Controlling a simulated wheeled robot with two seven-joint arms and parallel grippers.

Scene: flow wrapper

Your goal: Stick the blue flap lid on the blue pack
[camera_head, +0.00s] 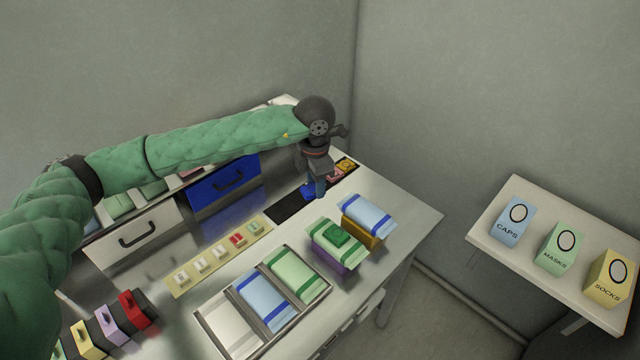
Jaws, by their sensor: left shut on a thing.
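My left gripper (317,187) reaches down over the black strip at the back of the table and is shut on the blue flap lid (307,191). The lid is small, and the fingers partly hide it; I cannot tell whether it touches the strip. A pale blue pack with darker blue bands (369,211) lies on a yellow-brown block to the right of the gripper, with no lid visible on top. Another blue-banded pack (262,298) lies in the middle compartment of the tray. My right gripper is not in view.
A green-banded pack with a green lid (337,236) lies on a purple block beside the blue pack. Pink and orange lids (343,168) lie on the black strip (285,211). The tray (326,291) is in front. A side shelf (484,231) holds caps, masks and socks boxes.

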